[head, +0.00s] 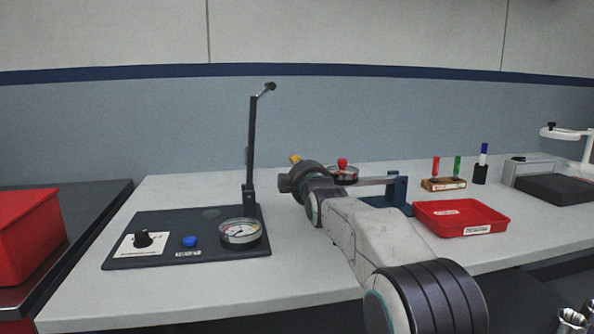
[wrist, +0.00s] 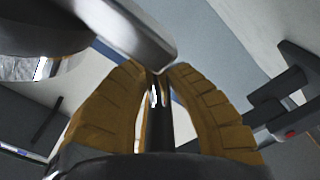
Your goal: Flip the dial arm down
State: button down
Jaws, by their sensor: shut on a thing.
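Which object that bar belongs to is not clear.
The board also carries a black knob (head: 143,239) and a blue button (head: 190,241). A red-topped round part (head: 343,171) and a blue stand (head: 398,192) are by my wrist. A red tray (head: 458,218) lies right; a red bin (head: 28,238) stands left.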

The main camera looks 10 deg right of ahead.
jog(key=shift+d+f, duration=0.15)
jog(key=shift+f, duration=0.35)
jog(key=c, duration=1.7)
grip_release()
jog(key=o, duration=0.4)
jog(key=shift+r, duration=0.1)
jog(key=shift+o, duration=0.5)
jog(key=shift+r, duration=0.1)
jog(key=shift+s+r, duration=0.15)
jog(key=shift+s, duration=0.7)
jog(key=s, duration=1)
jog(key=shift+s, duration=0.15)
